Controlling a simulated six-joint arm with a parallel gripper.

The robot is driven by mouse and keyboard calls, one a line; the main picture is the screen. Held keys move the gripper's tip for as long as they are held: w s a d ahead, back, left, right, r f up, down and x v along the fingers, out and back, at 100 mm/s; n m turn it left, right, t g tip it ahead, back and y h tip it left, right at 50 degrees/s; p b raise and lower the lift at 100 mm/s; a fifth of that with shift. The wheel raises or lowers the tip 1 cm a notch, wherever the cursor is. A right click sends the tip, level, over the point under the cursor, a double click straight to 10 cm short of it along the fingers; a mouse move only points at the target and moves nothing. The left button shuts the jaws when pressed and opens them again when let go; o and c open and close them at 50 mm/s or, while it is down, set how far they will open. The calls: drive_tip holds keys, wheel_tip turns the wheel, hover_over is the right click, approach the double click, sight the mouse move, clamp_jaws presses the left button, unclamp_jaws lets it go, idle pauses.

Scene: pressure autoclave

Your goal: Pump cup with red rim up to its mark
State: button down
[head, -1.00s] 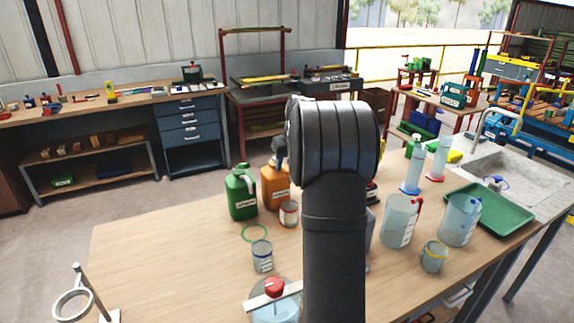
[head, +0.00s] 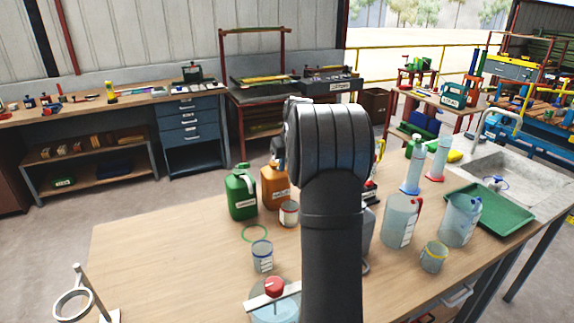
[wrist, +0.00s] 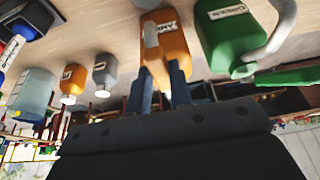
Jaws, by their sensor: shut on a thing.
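The cup with the red rim (head: 289,213) stands on the wooden table, just in front of an orange jug (head: 274,185). A green jug (head: 241,195) stands to the left of the orange one. In the wrist view the orange jug (wrist: 165,45) has a label reading like "AMBER", and the green jug (wrist: 228,38) is beside it. My gripper (wrist: 161,75) has its two fingers on either side of the orange jug's top end and is shut on it; the exact part held is hard to make out. In the head view my arm hides most of the gripper.
A blue-rimmed cup (head: 262,256), a yellow-rimmed cup (head: 434,256), clear jugs (head: 400,222) and a lidded vessel (head: 272,302) stand on the table. A green tray (head: 497,210) lies at the right.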

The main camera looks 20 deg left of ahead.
drive_tip(key=shift+w+a+r+g+h, duration=0.25)
drive_tip(key=shift+a+r+g+h, duration=0.05)
drive_tip(key=shift+r+g+h, duration=0.25)
drive_tip(key=shift+w+a+r+g+h, duration=0.3)
drive_tip(key=shift+r+g+h, duration=0.15)
drive_tip(key=shift+r, duration=0.15)
drive_tip(key=shift+w+a+r+g+h, duration=0.25)
drive_tip(key=shift+r+g+h, duration=0.25)
drive_tip(key=shift+r, duration=0.05)
drive_tip(key=c, duration=1.3)
unclamp_jaws()
drive_tip(key=shift+r, duration=0.15)
drive_tip(key=shift+r, duration=0.25)
wheel_tip(320, 180, up, 3)
drive_tip(key=shift+r, duration=0.1)
drive_tip(key=d+r, duration=0.2)
drive_tip(key=d, duration=0.2)
drive_tip(key=d+r, duration=0.2)
drive_tip(key=d, duration=0.1)
drive_tip(key=s+d+r, duration=0.1)
drive_tip(key=d+r, duration=0.2)
drive_tip(key=d, duration=0.1)
drive_tip(key=shift+s+d, duration=0.1)
drive_tip(key=shift+d, duration=0.25)
drive_tip(key=shift+a, duration=0.1)
